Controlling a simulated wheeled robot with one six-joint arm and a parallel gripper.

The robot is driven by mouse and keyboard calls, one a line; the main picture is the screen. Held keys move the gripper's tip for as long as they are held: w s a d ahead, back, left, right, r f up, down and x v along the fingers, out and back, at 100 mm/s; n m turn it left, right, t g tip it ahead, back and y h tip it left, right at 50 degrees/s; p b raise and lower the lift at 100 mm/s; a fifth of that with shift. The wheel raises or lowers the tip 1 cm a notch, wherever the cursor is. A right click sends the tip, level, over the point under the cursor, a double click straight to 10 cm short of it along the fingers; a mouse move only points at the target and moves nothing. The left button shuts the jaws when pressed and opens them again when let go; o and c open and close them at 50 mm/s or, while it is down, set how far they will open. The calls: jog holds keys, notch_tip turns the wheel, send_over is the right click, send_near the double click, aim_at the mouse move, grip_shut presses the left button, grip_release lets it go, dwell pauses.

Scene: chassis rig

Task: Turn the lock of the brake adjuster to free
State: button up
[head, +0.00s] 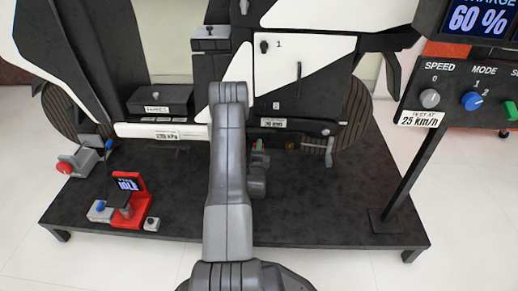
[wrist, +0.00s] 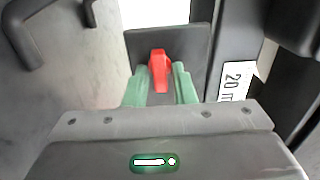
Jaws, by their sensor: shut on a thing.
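The lock of the brake adjuster appears to be the small red lever (wrist: 158,62) in front of a dark plate (wrist: 193,45) in the wrist view. My gripper (wrist: 160,78) has its two green fingers on either side of the red lever, shut on it. The lever's tip points up in this view. In the head view my arm covers most of this spot, and only part of the gripper shows low beside the machine. No free or locked marking can be read near the lever.
A label reading 20 m, partly cut off (wrist: 235,80), is right of the lever. In the head view, a red stand with a small display (head: 135,198) is at the left of the dark platform (head: 320,215). A control panel (head: 460,95) is at the right. The platform's front right is clear.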

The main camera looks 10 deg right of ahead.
jog(key=shift+s+f, duration=0.1)
dwell(0.4)
jog(key=o, duration=0.7)
jog(key=shift+o, duration=0.2)
jog(key=p+v, duration=0.3)
jog(key=v, duration=1)
jog(key=shift+s+a+p, duration=0.15)
jog(key=shift+s+p, duration=0.2)
jog(key=b+x, duration=0.3)
jog(key=x, duration=1.1)
jog(key=shift+b, duration=0.35)
jog(key=shift+s, duration=0.15)
